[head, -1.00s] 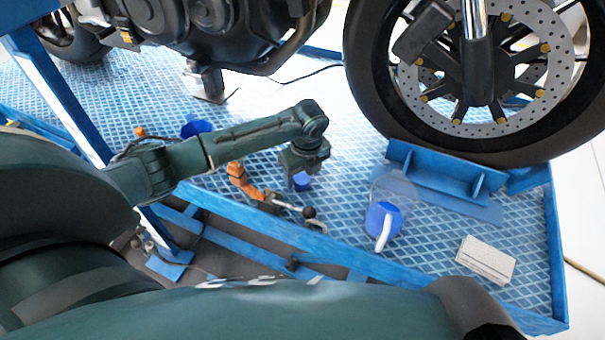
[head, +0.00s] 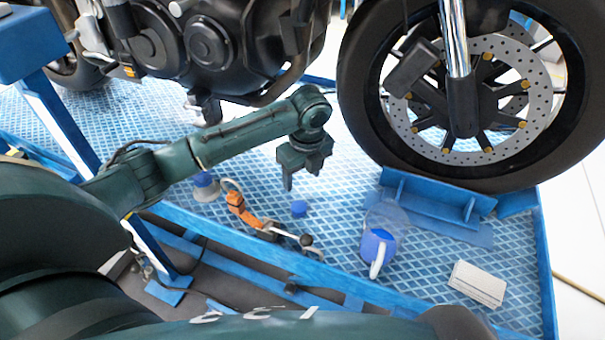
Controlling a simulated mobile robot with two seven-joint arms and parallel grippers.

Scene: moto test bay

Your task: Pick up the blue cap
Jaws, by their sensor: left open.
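The blue cap (head: 299,208) is a small blue piece lying on the blue-and-white patterned deck (head: 340,205), near the middle of the head view. My left gripper (head: 303,176) is open, with its fingers pointing down. It shows just above the cap in the picture, with a gap between the fingertips and the cap. Nothing shows between the fingers. My right gripper is not in view.
A clear jug with blue contents (head: 377,245) and a pale block (head: 477,284) are to the right. A blue-topped container (head: 205,188) sits left. The motorcycle's wheel (head: 360,110) stands behind.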

